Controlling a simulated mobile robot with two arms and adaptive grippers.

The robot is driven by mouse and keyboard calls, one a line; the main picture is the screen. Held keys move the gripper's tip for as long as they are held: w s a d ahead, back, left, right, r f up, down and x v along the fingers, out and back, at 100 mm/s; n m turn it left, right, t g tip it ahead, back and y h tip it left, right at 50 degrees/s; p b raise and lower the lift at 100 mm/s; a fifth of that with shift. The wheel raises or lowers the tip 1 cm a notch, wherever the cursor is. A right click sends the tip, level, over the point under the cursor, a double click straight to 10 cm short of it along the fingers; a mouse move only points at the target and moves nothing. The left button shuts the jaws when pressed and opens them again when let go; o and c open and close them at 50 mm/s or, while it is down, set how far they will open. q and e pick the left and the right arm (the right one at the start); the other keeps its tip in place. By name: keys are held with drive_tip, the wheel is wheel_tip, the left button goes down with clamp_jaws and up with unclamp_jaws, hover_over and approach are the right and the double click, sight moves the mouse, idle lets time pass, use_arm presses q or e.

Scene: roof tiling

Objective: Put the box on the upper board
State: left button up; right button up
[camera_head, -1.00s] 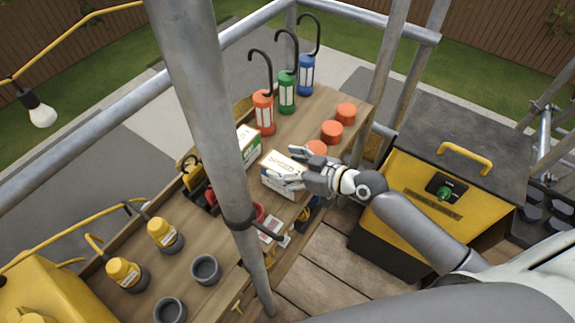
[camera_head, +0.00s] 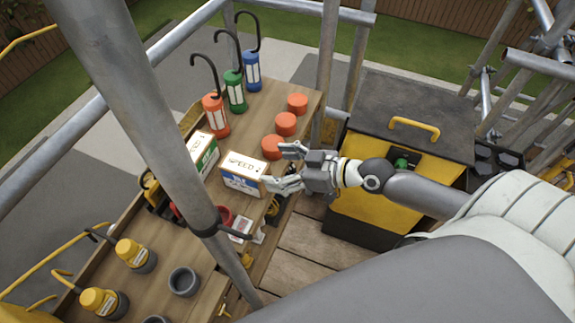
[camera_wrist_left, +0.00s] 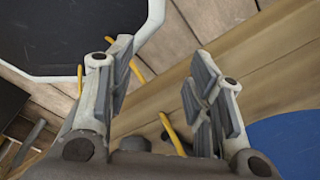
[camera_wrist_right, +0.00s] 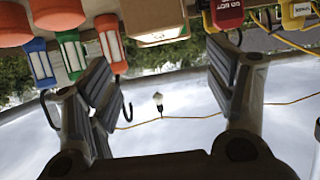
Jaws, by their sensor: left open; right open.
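A white box (camera_head: 243,172) with blue print and the word SPEED stands on the wooden board (camera_head: 178,217) in the head view. My right gripper (camera_head: 278,167) is open just right of the box; its lower fingertip reaches the box's right edge in the picture, and I cannot tell whether it touches. The right wrist view shows the open fingers (camera_wrist_right: 165,85) with nothing between them. My left gripper (camera_wrist_left: 165,85) is open and empty in the left wrist view, above wooden planks; it does not show in the head view.
A green-and-white box (camera_head: 203,155) stands behind the white box. Orange cylinders (camera_head: 285,124) and hooked lanterns (camera_head: 235,92) stand farther back. A grey scaffold pole (camera_head: 160,120) crosses in front of the board. A yellow-black chest (camera_head: 400,130) stands right of it.

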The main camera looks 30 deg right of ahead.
drive_tip(key=shift+v, duration=1.1)
drive_tip(key=shift+a, duration=0.1)
drive_tip(key=d+f+m+h, duration=0.35)
drive_tip(key=d+f, duration=0.55)
drive_tip(key=f, duration=0.6)
drive_tip(key=s+d+f+m+g+h, duration=0.1)
drive_tip(key=s+d+f+h, duration=0.15)
drive_tip(key=f, duration=0.55)
drive_tip(key=s+d+f+m+g+h, duration=0.1)
drive_tip(key=s+d+f+g, duration=0.2)
drive_tip(key=f, duration=0.5)
drive_tip(key=s+a+f+g+h, duration=0.2)
drive_tip(key=s+a+f, duration=0.2)
drive_tip(key=s+f, duration=0.95)
drive_tip(key=s+a+f+g, duration=0.2)
drive_tip(key=s+a+f, duration=0.1)
drive_tip(key=s, duration=0.4)
drive_tip(key=s+a+f+g, duration=0.1)
drive_tip(key=s+a+f, duration=0.2)
drive_tip(key=s+a, duration=0.3)
drive_tip(key=shift+s+g+y, duration=0.3)
drive_tip(key=shift+s+g, duration=0.1)
drive_tip(key=shift+s, duration=0.8)
drive_tip(key=shift+d+f, duration=0.1)
